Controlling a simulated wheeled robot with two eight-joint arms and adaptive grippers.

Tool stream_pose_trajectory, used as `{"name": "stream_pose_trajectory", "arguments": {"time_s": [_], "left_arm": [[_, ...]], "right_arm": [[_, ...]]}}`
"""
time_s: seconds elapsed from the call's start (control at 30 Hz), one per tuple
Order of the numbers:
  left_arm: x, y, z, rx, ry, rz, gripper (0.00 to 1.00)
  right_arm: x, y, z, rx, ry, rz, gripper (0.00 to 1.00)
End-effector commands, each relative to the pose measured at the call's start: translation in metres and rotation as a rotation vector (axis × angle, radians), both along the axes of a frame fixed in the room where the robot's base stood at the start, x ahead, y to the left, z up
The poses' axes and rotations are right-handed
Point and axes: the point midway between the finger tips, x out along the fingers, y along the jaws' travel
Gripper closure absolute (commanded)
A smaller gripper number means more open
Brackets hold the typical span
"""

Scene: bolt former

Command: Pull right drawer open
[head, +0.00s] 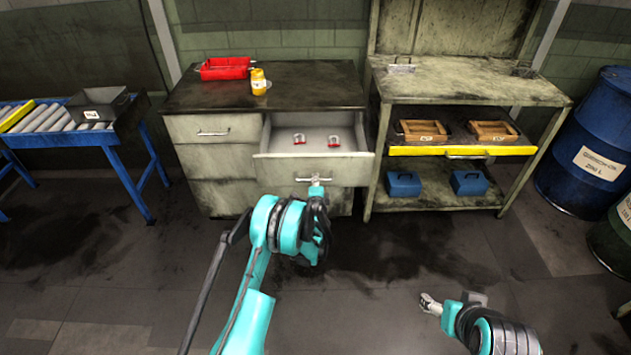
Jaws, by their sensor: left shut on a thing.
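The right drawer (276,173) of the grey cabinet (205,155) is pulled out, and its inside shows. Two small red-rimmed clear items (299,139) lie in it. My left gripper (315,182) is at the front of this drawer, shut on its handle, which is mostly hidden by the gripper. My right gripper (428,303) is low at the lower right, over the floor and away from the cabinet. Its fingers are too small to tell if they are open.
A red tray (224,68) and a yellow bottle (259,82) stand on the cabinet top. A workbench (450,88) with a yellow-edged shelf (415,151) stands close on the right. The floor in front is clear.

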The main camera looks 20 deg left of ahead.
Motion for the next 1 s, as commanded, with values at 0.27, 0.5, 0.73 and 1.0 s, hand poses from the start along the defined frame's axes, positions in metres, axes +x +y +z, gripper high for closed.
{"name": "stream_pose_trajectory", "arguments": {"time_s": [0.27,0.5,0.73,1.0], "left_arm": [[0.0,0.0,0.0,0.0,0.0,-0.001,0.7],[-0.001,-0.001,0.0,0.0,0.0,-0.001,0.7],[-0.028,-0.01,0.006,-0.001,0.0,-0.003,0.7],[-0.065,-0.02,0.014,0.0,0.0,-0.001,0.7]], "right_arm": [[0.0,0.0,0.0,0.0,0.0,0.0,0.31],[0.0,0.0,0.0,0.0,0.0,0.0,0.31],[0.0,0.0,0.0,0.0,0.0,0.0,0.31],[0.0,0.0,0.0,0.0,0.0,0.0,0.31]]}}
